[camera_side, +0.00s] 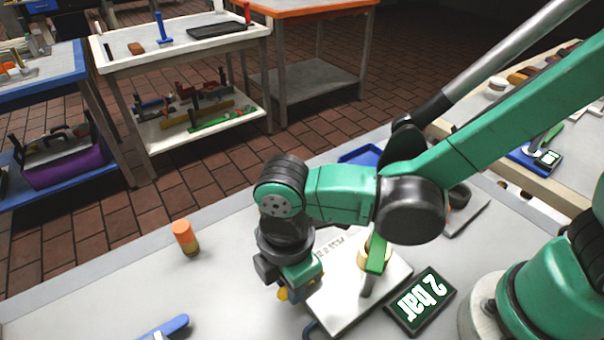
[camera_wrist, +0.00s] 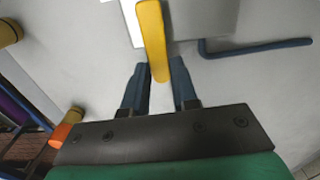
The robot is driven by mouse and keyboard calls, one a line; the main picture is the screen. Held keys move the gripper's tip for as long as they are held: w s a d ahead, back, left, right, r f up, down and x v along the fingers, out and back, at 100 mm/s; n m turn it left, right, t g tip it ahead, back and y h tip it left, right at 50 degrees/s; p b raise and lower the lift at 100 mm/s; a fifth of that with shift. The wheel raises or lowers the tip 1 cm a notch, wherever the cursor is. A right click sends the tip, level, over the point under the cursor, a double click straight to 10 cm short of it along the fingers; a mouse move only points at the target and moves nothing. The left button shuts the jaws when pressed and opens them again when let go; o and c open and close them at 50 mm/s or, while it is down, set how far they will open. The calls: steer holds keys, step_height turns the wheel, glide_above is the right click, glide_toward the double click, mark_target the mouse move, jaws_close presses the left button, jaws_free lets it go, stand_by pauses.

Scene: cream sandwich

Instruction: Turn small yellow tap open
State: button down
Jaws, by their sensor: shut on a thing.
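The small yellow tap handle (camera_wrist: 151,35) runs down between my two fingertips in the wrist view. In the side view only a bit of yellow (camera_side: 283,295) shows below my gripper. My gripper (camera_wrist: 159,66) is shut on the yellow handle, with one blue-grey finger on each side of it. In the side view my gripper (camera_side: 291,286) is low at the left edge of the white plate (camera_side: 340,312). The tap's body is mostly hidden in both views.
A larger tap with a green handle (camera_side: 377,254) stands on the plate, close right of my gripper. A display reading "2 bar" (camera_side: 421,301) lies beside the plate. An orange and yellow cylinder (camera_side: 186,239) and a blue object (camera_side: 166,329) are at left, with bare tabletop between.

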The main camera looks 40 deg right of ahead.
steer(key=c, duration=0.7)
jaws_free()
steer(key=shift+r, duration=2.8)
